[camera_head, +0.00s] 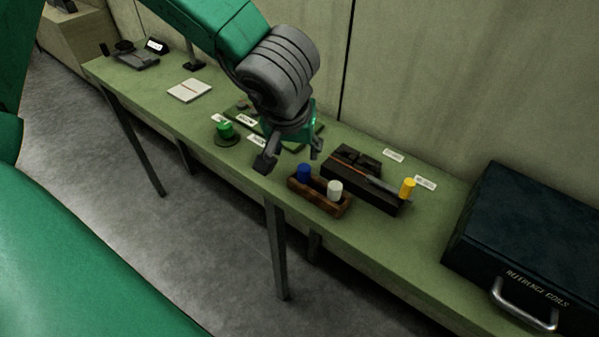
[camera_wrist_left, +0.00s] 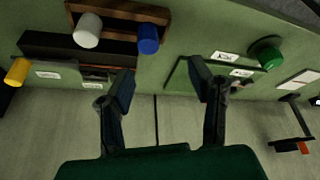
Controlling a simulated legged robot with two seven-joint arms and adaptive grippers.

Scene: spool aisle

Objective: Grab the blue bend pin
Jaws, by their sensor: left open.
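The blue bend pin (camera_head: 304,172) stands upright in a brown wooden holder (camera_head: 321,203), to the left of a white pin (camera_head: 334,190). It also shows in the left wrist view (camera_wrist_left: 148,39), with the white pin (camera_wrist_left: 88,30) beside it. My left gripper (camera_head: 291,155) is open and empty, above the bench and up and left of the blue pin. In the left wrist view its two fingers (camera_wrist_left: 163,85) are spread apart, and the blue pin lies beyond them, apart from both. My right gripper is not in view.
A black fixture (camera_head: 365,193) with a yellow pin (camera_head: 407,188) stands behind the holder. A green knob (camera_head: 225,130) sits on the left. A dark case (camera_head: 540,240) blocks the right end. The wall borders the green bench (camera_head: 420,262).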

